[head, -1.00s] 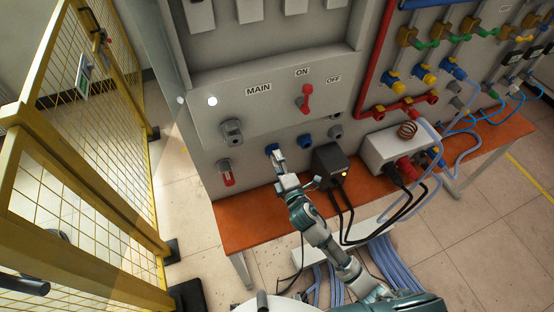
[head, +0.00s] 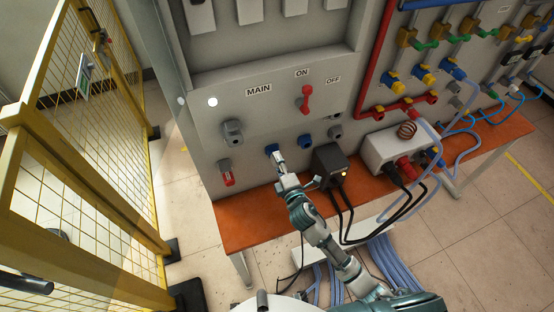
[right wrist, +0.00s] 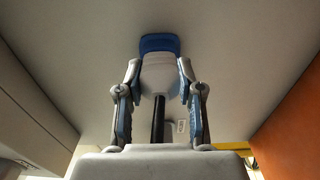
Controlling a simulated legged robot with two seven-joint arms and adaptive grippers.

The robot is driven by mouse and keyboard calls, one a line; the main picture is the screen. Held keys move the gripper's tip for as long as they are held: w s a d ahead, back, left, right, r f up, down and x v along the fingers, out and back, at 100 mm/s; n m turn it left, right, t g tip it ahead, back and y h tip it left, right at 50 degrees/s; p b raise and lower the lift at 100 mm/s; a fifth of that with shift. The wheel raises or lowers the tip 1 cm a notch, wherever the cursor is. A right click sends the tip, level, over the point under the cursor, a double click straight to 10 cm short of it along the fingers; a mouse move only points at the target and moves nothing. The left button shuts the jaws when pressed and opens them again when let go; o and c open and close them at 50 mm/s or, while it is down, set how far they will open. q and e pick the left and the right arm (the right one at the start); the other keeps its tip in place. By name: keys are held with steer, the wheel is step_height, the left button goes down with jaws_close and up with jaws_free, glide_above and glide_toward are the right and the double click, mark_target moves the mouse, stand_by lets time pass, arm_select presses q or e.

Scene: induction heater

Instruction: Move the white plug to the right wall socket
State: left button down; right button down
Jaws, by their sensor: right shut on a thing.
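The white plug (right wrist: 161,72) is between the fingers of my right gripper (right wrist: 160,88), which is shut on it. Its black cable (right wrist: 158,120) runs back toward the wrist. The plug's front meets the left blue wall socket (right wrist: 160,43); I cannot tell how deep it sits. In the head view the plug (head: 278,157) is at the left blue socket (head: 271,149), with my right gripper (head: 284,172) just below it. The right blue wall socket (head: 304,141) looks empty, a little to the right on the same panel.
A black box (head: 330,165) with cables stands on the orange bench (head: 240,230), right of my gripper. A white box (head: 392,148) is farther right. A red switch (head: 306,98) sits above the sockets. A yellow mesh fence (head: 75,150) stands at the left.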

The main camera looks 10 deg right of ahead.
steer(key=shift+s, duration=0.2)
steer(key=shift+s+d+r, duration=0.1)
steer(key=shift+s+d, duration=0.05)
steer(key=shift+s, duration=0.55)
steer(key=shift+s+d+p, duration=0.25)
steer(key=shift+s, duration=0.8)
steer(key=shift+s+d+p, duration=0.2)
steer(key=shift+s+p, duration=0.05)
steer(key=shift+s, duration=0.8)
steer(key=shift+d, duration=0.1)
steer(key=d+p, duration=0.5)
steer(key=d, duration=0.7)
steer(key=w+a+b, duration=0.1)
steer(key=w, duration=0.6)
steer(key=shift+f, duration=0.2)
steer(key=shift+a, duration=0.2)
